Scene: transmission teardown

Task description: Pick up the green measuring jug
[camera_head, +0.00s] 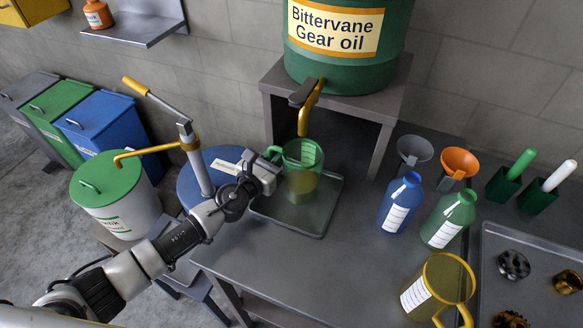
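The green measuring jug (304,156) is see-through and stands upright on a dark drip tray (318,214), below the brass tap (308,110) of the green gear oil drum (345,62). Yellowish liquid shows in its lower part. Its handle (273,152) points left. My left gripper (275,166) is at the handle side of the jug, very close to the handle. Its fingers are small and overlap the handle, so I cannot tell whether they are closed on it. My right gripper is not in view.
A yellow-rimmed jug (447,278) stands at the front right. A blue bottle (400,203) and a green bottle (448,219) stand right of the tray, with grey (414,150) and orange (459,162) funnels behind. The bench's front middle is clear. A hand pump (190,140) rises beside my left arm.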

